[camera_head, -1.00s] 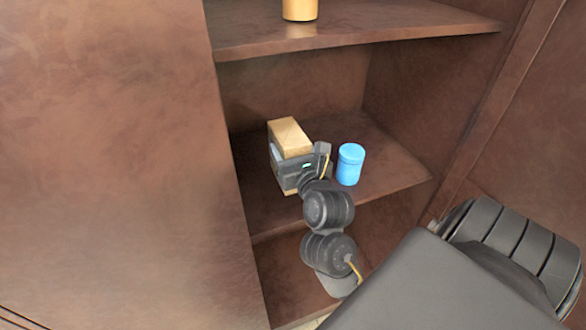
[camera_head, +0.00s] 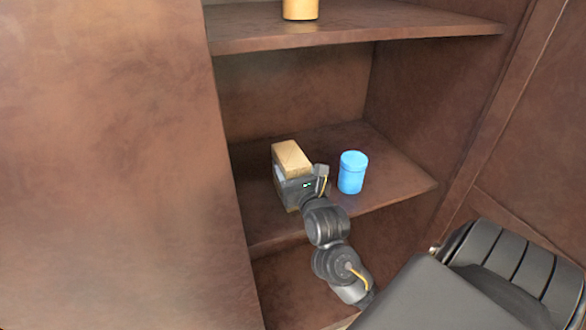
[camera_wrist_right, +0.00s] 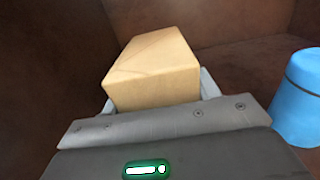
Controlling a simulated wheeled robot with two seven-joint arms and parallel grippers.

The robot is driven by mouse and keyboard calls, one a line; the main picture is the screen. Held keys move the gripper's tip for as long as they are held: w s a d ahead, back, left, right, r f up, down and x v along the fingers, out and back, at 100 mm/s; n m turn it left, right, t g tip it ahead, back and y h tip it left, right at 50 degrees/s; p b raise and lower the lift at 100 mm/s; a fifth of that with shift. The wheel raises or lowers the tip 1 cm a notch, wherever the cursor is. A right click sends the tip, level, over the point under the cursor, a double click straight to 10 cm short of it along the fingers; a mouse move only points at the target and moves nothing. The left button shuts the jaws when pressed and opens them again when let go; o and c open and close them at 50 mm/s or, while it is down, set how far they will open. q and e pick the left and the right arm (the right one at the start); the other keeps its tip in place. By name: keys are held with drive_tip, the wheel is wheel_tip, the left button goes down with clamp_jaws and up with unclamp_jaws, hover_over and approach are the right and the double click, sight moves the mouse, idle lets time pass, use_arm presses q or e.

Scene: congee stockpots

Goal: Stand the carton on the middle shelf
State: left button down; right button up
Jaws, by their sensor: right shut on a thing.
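The carton (camera_head: 291,156) is a tan box, upright at the middle shelf (camera_head: 395,182), left of the blue jar. My right gripper (camera_head: 292,178) is shut on it, one finger on each side. In the right wrist view the carton (camera_wrist_right: 155,70) sits between the fingers of the gripper (camera_wrist_right: 158,102). The gripper hides the carton's lower part, so I cannot tell whether its base touches the shelf. My left gripper is not in view.
A blue lidded jar (camera_head: 352,172) stands on the middle shelf just right of the gripper. An orange-tan container (camera_head: 300,9) stands on the upper shelf (camera_head: 400,24). A brown panel (camera_head: 110,160) closes off the left. The shelf behind the carton is clear.

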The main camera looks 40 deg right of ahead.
drive_tip(key=shift+f, duration=0.15)
drive_tip(key=o, duration=1.2)
drive_tip(key=shift+c, duration=0.2)
drive_tip(key=p+v, duration=0.4)
drive_tip(key=v, duration=0.8)
drive_tip(key=shift+a, duration=0.1)
